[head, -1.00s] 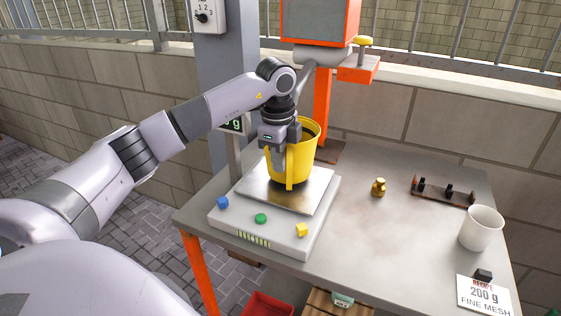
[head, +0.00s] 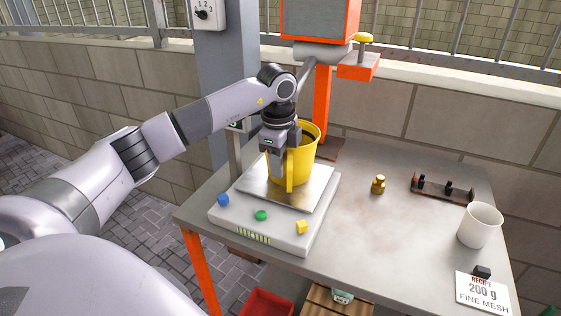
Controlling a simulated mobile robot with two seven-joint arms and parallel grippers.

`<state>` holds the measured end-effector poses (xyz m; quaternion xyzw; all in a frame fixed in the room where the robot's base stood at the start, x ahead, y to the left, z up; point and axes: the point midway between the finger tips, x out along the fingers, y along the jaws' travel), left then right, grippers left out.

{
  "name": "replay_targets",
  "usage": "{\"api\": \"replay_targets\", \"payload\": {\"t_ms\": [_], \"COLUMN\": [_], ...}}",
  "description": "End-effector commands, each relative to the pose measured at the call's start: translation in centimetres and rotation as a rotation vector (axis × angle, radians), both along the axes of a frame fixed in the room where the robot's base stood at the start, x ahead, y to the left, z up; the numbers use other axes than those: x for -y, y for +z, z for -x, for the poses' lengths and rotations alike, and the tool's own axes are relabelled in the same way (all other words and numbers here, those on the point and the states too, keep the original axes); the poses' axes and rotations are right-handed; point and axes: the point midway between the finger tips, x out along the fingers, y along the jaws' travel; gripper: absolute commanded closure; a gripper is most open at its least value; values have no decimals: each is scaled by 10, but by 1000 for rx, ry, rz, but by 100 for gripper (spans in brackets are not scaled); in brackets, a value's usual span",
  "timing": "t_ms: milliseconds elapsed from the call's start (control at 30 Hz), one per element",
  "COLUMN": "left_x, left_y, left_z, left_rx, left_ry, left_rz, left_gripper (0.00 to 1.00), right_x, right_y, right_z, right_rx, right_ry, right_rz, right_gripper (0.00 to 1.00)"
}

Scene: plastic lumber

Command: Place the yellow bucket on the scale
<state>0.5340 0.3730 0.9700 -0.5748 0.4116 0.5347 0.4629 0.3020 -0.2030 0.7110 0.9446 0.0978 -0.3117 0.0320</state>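The yellow bucket (head: 305,160) is upright over the scale's metal plate (head: 312,193). Its base looks to be on or very close to the plate, but the gripper partly hides the contact. The scale (head: 268,240) stands at the left of the table, with blue, green and yellow buttons along its front. My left gripper (head: 281,165) points down at the bucket's near left side and looks shut on it, with the finger contact partly hidden. The scale's display (head: 236,126) is mostly hidden behind my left arm. My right gripper is not in view.
A brass weight (head: 378,184), a dark rack (head: 443,190), a white cup (head: 480,226) and a "200 g fine mesh" card (head: 482,293) are on the table's right side. An orange-framed machine (head: 320,100) stands behind the scale. The table's middle (head: 365,235) is clear.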

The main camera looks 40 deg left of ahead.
Motion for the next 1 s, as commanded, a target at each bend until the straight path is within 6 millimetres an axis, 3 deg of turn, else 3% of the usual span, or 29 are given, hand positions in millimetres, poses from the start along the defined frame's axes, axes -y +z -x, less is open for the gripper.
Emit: {"api": "replay_targets", "payload": {"t_ms": [167,600,800,1000], "left_x": [1,3,3,3], "left_y": [21,107,121,122], "left_z": [1,8,10,10], "left_rx": [4,3,1,0], "left_ry": [0,1,0,0], "left_rz": [1,1,1,1], "left_gripper": [67,67,67,67], "right_x": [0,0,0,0], "right_y": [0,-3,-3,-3], "right_z": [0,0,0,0], "right_rx": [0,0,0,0], "right_ry": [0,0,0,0], "right_rz": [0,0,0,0], "right_gripper": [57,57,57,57]}}
